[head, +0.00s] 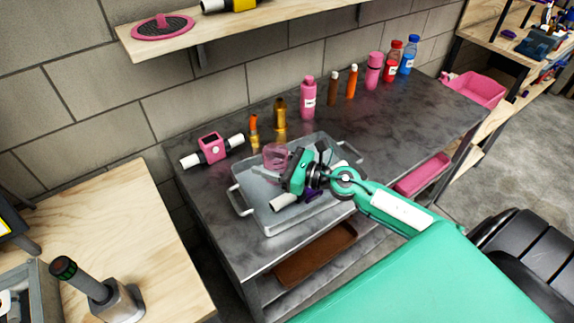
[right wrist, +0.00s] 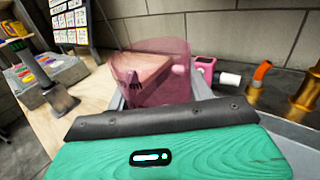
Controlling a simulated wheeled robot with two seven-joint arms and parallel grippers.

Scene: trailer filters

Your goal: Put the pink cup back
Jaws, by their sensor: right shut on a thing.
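The pink cup (head: 275,157) is translucent and shows at the left end of my right gripper (head: 290,165), over the grey metal tray (head: 262,215) on the dark worktable. It also shows in the right wrist view (right wrist: 155,75), just beyond the green gripper body (right wrist: 170,155). My right gripper is shut on the cup. The fingertips are largely hidden, and I cannot tell whether the cup touches the tray. White pipe pieces (head: 284,200) and a purple part (head: 312,193) lie in the tray near the gripper. My left gripper is not in view.
Several bottles, including a pink one (head: 308,98), stand along the back of the worktable (head: 420,110). Brass fittings (head: 280,115) stand behind the tray. The table's front right is mostly clear.

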